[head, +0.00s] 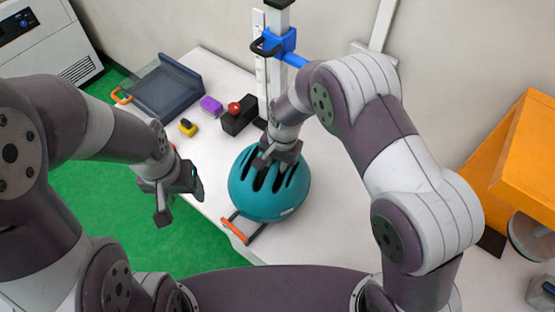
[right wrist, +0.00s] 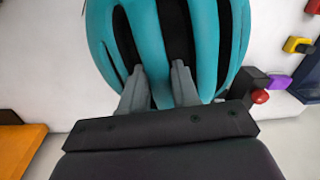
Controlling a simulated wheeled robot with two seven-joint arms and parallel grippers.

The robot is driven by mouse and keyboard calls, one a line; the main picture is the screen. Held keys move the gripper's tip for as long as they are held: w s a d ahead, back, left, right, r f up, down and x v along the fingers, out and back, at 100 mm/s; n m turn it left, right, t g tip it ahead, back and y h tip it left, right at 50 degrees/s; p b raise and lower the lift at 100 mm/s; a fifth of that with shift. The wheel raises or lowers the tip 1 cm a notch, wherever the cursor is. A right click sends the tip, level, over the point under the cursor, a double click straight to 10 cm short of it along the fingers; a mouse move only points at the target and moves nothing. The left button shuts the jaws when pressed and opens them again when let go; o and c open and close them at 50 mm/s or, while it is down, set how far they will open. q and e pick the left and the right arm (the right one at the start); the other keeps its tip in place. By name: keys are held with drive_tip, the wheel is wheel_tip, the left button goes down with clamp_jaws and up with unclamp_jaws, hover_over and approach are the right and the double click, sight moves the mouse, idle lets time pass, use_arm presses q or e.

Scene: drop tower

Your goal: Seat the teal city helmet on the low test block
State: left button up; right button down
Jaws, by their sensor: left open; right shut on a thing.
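The teal city helmet (head: 268,192) with dark vent slots is at the middle of the white table in the head view. My right gripper (head: 280,155) is at its top, shut on a rib between the vents. In the right wrist view the two grey fingers reach into the vents of the helmet (right wrist: 205,45). My left gripper (head: 180,204) is open and empty, left of the helmet beyond the table's edge. The low test block cannot be made out; the helmet may hide it. I cannot tell whether the helmet touches anything below.
An orange-and-black handle (head: 236,230) lies by the helmet's front. Behind stand a dark tray (head: 168,92), a purple block (head: 211,106), a yellow-and-black item (head: 187,127), a black box with a red button (head: 235,115) and a blue-clamped post (head: 280,42). An orange housing (head: 530,150) is at right.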

sight(276, 183)
wheel_tip(276, 183, down, 7)
drive_tip(key=b, duration=0.5)
drive_tip(key=shift+f, duration=0.2)
drive_tip(key=shift+s+p, duration=0.1)
drive_tip(key=shift+p, duration=0.2)
drive_tip(key=c, duration=0.8)
unclamp_jaws()
drive_tip(key=shift+f, duration=0.1)
drive_tip(key=c, duration=0.3)
drive_tip(key=shift+r+p, duration=0.9)
drive_tip(key=shift+r, duration=0.25)
